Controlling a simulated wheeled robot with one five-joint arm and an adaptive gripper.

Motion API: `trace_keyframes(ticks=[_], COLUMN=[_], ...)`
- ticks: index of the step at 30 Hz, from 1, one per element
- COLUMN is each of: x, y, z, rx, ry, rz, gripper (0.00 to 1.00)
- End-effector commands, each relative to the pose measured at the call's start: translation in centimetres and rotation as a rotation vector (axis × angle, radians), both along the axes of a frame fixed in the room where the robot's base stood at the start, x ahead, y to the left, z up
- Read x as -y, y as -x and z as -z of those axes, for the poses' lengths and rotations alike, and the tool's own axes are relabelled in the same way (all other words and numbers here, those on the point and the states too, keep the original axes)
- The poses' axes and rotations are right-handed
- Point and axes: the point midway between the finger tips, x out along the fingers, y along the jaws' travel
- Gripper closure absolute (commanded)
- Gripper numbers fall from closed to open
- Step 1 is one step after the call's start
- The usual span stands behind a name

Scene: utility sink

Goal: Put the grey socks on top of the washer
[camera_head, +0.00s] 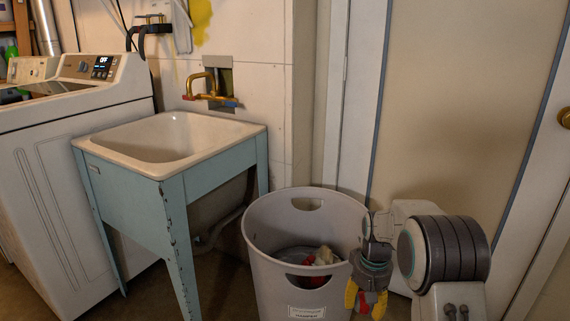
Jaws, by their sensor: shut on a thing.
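The white washer (60,190) stands at the far left, with a control panel and lit display at its back. My gripper (365,300), with yellow fingertips, points down at the lower right, beside the right rim of the grey hamper. The washer is far to the left of my gripper, past the sink.
A grey hamper (262,262) with handle holes stands left of my gripper and holds some red and pale cloth (322,257). A blue-framed utility sink (170,172) stands between hamper and washer. A door (460,110) is behind my arm.

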Motion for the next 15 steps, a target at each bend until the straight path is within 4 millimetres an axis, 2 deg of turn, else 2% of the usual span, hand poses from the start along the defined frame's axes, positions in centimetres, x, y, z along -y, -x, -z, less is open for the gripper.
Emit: trace_keyframes(ticks=[1, 4, 15], x=[-1.3, -3.4, -3.2], y=[0.1, 0.4, 0.6], z=[-0.6, -1.6, -5.8], rx=[0.001, 0.002, -0.001], ry=[0.0, 0.0, 0.0], rz=[-0.015, -0.035, -0.03], gripper=[0.76, 0.76, 0.76])
